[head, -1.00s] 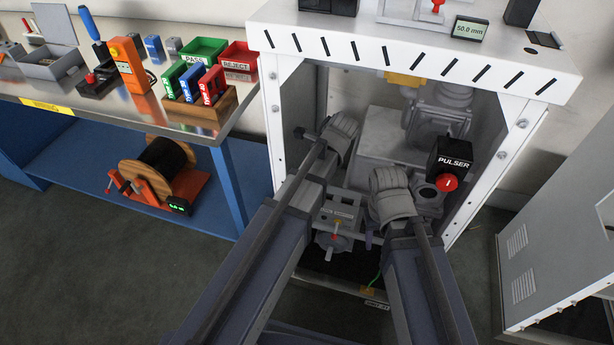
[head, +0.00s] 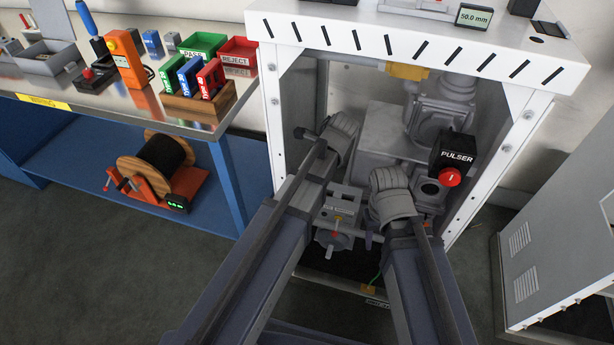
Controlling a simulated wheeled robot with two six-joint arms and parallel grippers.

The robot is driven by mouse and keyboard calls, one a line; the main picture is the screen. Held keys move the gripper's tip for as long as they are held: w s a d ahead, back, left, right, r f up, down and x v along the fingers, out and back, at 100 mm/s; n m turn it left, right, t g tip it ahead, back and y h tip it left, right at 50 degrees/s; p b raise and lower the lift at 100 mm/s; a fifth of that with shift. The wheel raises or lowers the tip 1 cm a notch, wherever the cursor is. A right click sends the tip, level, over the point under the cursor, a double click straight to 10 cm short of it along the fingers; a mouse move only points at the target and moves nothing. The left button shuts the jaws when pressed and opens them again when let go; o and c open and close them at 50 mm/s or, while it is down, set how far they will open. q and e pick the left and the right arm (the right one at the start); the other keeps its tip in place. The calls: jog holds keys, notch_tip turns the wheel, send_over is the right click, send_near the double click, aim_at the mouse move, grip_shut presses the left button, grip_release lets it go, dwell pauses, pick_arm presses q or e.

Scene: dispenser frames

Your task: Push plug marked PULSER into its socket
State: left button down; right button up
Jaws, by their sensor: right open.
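A black block marked PULSER (head: 457,155) with a red round front (head: 449,177) sits at the right inside the white-framed cabinet (head: 420,48). Its lower left borders a grey round fitting (head: 430,190). I cannot make out a separate plug or its socket. My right gripper (head: 392,192) is at the end of my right arm, left of and a little below the block, apart from it in the picture. It is open; its fingertips are hard to make out. My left gripper (head: 340,135) is further left, deeper in the frame, and its jaws are not clear.
A grey valve-like device (head: 340,208) lies between my arms. Pipework (head: 430,115) fills the cabinet's back. White posts (head: 500,150) bound the opening. A bench (head: 60,115) with bins and a cable reel (head: 160,165) stands left, a grey cabinet (head: 560,240) right.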

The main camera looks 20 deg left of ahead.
pick_arm(q)
jog(key=shift+f+b, duration=0.5)
jog(key=shift+f, duration=0.05)
jog(key=c, duration=0.7)
grip_release()
jog(key=shift+r, duration=0.1)
jog(key=shift+o, duration=0.2)
jog(key=shift+r, duration=0.1)
jog(key=p+v, duration=0.7)
jog(key=shift+r, duration=0.25)
jog(key=shift+d, duration=0.15)
jog(key=shift+s, duration=0.1)
